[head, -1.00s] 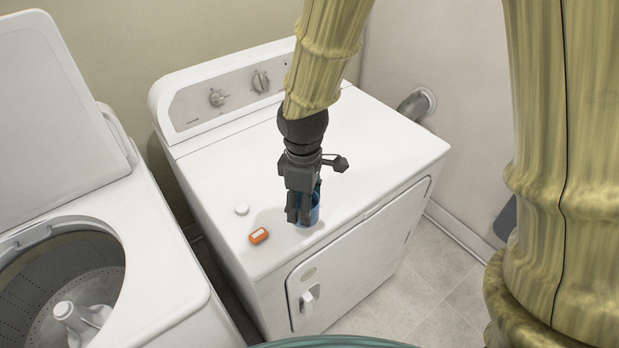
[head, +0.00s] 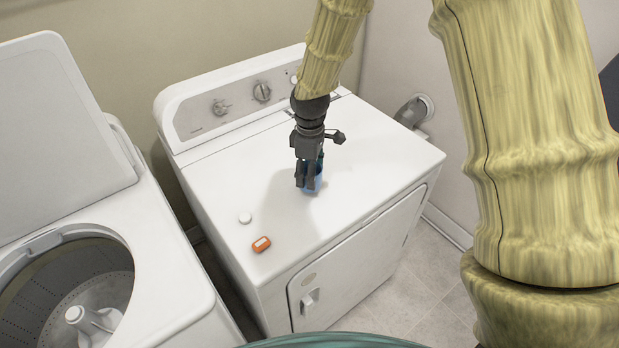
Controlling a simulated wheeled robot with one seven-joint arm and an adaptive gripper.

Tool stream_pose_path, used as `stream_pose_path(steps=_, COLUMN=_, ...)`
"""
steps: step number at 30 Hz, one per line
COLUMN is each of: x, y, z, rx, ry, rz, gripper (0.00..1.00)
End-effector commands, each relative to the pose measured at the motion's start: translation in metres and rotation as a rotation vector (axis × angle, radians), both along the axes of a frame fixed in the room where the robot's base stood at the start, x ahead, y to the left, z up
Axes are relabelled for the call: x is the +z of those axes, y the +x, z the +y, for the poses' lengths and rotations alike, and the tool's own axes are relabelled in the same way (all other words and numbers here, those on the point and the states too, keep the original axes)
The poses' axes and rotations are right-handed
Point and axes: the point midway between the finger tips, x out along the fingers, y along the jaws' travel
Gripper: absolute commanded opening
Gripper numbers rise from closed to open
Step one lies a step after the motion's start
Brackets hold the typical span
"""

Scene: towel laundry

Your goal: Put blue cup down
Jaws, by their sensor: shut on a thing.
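The blue cup (head: 314,182) is at the middle of the white dryer's top (head: 350,151) in the head view. My gripper (head: 306,184) points down and is shut on the cup. Its dark fingers cover the cup's left side. A shadow lies on the dryer top to the left of the cup. I cannot tell whether the cup's base touches the surface or is slightly above it.
An orange box-like item (head: 261,244) and a small white round item (head: 245,218) lie on the dryer top near its front left. An open washer (head: 165,262) stands at the left. The dryer top right of the cup is clear.

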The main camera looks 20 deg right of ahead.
Motion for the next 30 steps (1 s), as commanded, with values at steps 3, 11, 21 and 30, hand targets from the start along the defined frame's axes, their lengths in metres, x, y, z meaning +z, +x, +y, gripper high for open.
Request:
stream_pose_path(steps=3, x=-0.005, y=-0.001, z=0.000, rx=0.001, ry=-0.001, rz=0.002, gripper=0.35)
stream_pose_path(steps=11, x=-0.028, y=-0.001, z=0.001, rx=0.000, ry=0.000, rz=0.001, gripper=0.35)
stream_pose_path(steps=21, x=-0.034, y=-0.001, z=0.000, rx=0.000, ry=0.000, rz=0.000, gripper=0.35)
stream_pose_path(steps=30, x=-0.036, y=-0.001, z=0.001, rx=0.000, ry=0.000, rz=0.000, gripper=0.79)
